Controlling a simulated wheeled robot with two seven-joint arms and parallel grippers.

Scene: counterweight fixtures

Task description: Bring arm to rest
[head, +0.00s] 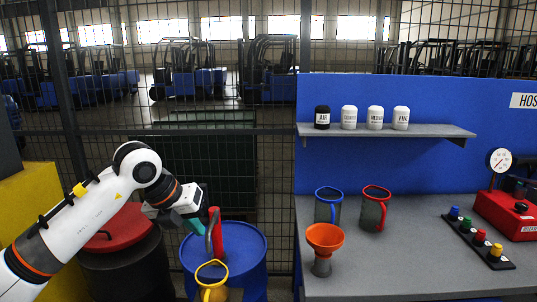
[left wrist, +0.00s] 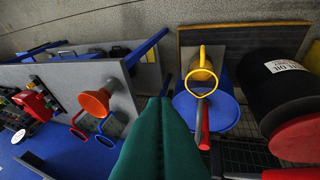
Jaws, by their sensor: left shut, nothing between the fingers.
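My left arm (head: 85,210) reaches in from the left in the head view. Its gripper (head: 195,226) has teal fingers and sits beside the red upright handle (head: 216,235) and a grey curved piece above the blue drum. In the left wrist view the gripper's fingers (left wrist: 160,110) are shut together with nothing between them. The red handle (left wrist: 204,130) is to their right there. In the head view I cannot tell whether the fingertips touch the grey piece. My right gripper is not in either view.
The blue drum (head: 250,248) has a yellow-rimmed jug (head: 212,288) in front of it. A dark drum with a red lid (head: 118,228) stands left. The grey bench (head: 420,275) holds an orange funnel (head: 323,250), two jugs, a red gauge box (head: 505,212) and colored knobs.

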